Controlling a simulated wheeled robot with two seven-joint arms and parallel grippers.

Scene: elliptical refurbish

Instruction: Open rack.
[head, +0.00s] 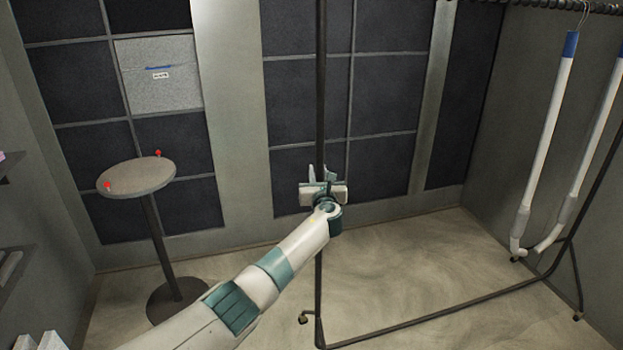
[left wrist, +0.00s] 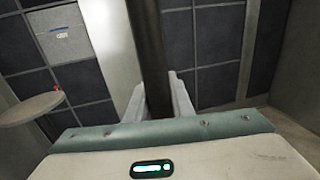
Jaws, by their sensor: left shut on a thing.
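The rack is a dark metal frame on small casters. Its near upright post (head: 321,95) stands in the middle of the head view, and its bottom bar (head: 440,312) runs right across the floor. My left gripper (head: 320,178) is shut on the rack's post at about mid-height. In the left wrist view the post (left wrist: 146,45) passes between the two fingers (left wrist: 158,100). White tubes with blue ends (head: 548,140) hang from the rack's top bar (head: 560,4) at the right. My right gripper is in neither view.
A small round table (head: 137,176) with two red items stands at the left on a pole with a round base. Shelves (head: 12,265) line the left wall. Dark panels cover the back wall. The floor (head: 390,270) around the rack is clear.

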